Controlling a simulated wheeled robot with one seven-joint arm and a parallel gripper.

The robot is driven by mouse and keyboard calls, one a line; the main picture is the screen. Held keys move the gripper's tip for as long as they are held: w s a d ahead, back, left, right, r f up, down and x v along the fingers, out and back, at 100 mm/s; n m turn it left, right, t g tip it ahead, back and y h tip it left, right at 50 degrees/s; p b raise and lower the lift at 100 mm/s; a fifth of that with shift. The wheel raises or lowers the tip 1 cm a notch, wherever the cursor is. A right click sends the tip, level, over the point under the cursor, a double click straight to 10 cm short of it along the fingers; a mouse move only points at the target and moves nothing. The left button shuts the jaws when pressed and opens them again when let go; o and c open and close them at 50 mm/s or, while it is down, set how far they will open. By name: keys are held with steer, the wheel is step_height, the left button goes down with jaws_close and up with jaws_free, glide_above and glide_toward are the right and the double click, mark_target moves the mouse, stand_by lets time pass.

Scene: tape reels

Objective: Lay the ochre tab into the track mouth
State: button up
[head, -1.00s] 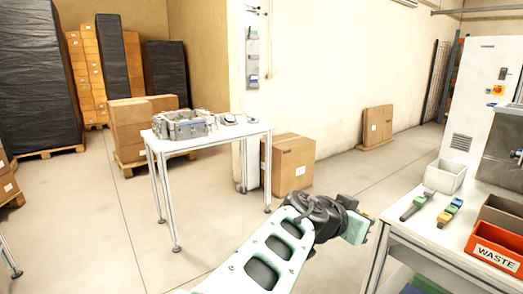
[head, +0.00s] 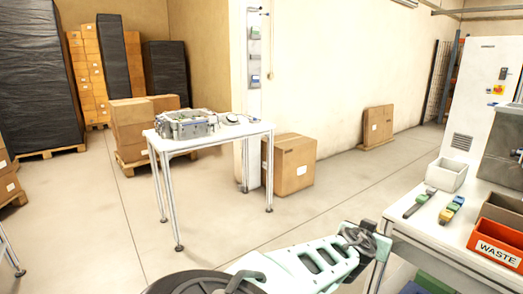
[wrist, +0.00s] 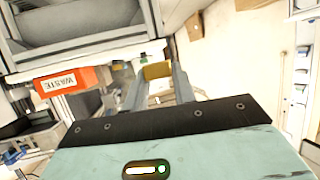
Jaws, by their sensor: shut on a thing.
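The ochre tab (wrist: 157,71) shows in the wrist view as a small yellow-brown block between the fingertips. My gripper (wrist: 158,84) is shut on it and holds it in the air. In the head view my arm reaches to the left front corner of the white workbench; the fingers and the tab cannot be made out there. I cannot pick out the track mouth for sure. A long grey piece with a green end (head: 418,203) and a yellow, blue and green piece (head: 451,210) lie on the workbench, beyond my gripper.
The white workbench (head: 425,236) also bears a light grey bin (head: 447,174) and an orange WASTE bin (head: 496,247). A white table (head: 206,143) with a metal fixture (head: 185,125) stands farther off to the left. A cardboard box (head: 293,164) is on the floor; the floor between is clear.

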steer(key=s+d+f+n+t+y, duration=0.1)
steer(key=d+f+n+y, duration=0.15)
steer(key=f, duration=0.35)
steer(key=s+d+f+n+t+y, duration=0.1)
steer(key=d+f+n+y, duration=0.1)
steer(key=d+f, duration=0.3)
steer(key=s+a+f+n+t+y, duration=0.1)
steer(key=s+a+f+n+y, duration=0.1)
steer(key=s, duration=0.6)
step_height(320, 180, down, 4)
steer(key=shift+s+a+r+n+y, duration=0.15)
steer(key=shift+a+n+y, duration=0.1)
steer(key=shift+n+y, duration=0.6)
steer(key=shift+d+m, duration=0.15)
steer(key=shift+m, duration=0.15)
steer(key=shift+a+r, duration=0.1)
steer(key=shift+a, duration=0.1)
